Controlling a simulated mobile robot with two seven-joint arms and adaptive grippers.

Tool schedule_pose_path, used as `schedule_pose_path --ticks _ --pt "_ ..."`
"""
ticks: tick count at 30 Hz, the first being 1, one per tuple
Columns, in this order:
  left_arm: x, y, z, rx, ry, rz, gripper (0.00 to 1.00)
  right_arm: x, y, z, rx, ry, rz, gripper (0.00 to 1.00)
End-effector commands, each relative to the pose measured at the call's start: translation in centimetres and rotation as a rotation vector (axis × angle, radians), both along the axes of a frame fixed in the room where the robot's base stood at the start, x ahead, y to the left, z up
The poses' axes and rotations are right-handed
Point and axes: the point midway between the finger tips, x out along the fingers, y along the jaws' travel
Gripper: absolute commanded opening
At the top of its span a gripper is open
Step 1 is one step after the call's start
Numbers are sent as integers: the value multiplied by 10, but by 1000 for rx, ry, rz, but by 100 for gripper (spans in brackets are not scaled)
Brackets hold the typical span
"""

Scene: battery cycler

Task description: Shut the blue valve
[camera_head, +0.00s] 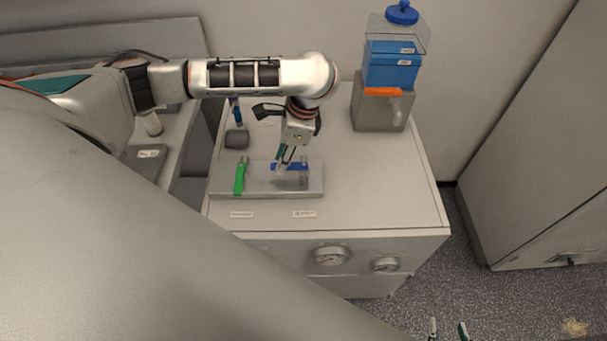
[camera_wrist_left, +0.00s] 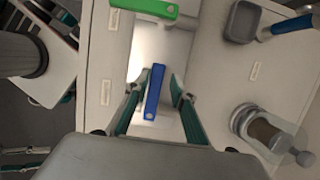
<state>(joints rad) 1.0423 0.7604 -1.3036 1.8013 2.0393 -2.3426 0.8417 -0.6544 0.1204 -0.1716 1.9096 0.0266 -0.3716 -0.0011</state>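The blue valve handle (camera_head: 277,166) lies crosswise, left to right, on a grey metal block (camera_head: 265,190) on the cabinet top. Beside it the green valve handle (camera_head: 240,178) points front to back, at right angles to the blue one. My left gripper (camera_head: 284,157) is over the blue handle. In the left wrist view the blue handle (camera_wrist_left: 154,92) lies between the two fingers of my left gripper (camera_wrist_left: 156,82), which are open with a gap on each side. My right gripper (camera_head: 448,329) shows only its two spread fingertips at the bottom edge, away from the valves.
A grey box with a blue container (camera_head: 391,68) stands at the cabinet's back right. A dark scoop-like tool with a blue handle (camera_head: 237,136) lies behind the green handle. Two gauges (camera_head: 332,256) are on the cabinet front. The cabinet top right of the block is clear.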

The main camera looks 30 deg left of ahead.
Motion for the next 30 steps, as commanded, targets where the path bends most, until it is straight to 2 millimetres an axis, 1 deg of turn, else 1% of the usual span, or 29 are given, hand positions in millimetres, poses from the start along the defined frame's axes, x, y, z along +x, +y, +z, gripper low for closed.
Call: schedule_pose_path --ticks 3,12,15,19,30 --pt "4 -3 14 1 -4 0 24 0 1 0 3 -1 -3 40" --pt "10 -10 44 1 -3 -1 24 1 2 1 5 0 -5 40" --pt "11 -12 52 1 -2 -1 24 1 2 1 5 -1 -5 40" --pt "11 -13 55 1 1 0 24 1 1 1 4 0 -4 40" --pt "11 -13 55 1 1 0 24 0 -2 0 -5 -1 4 40"
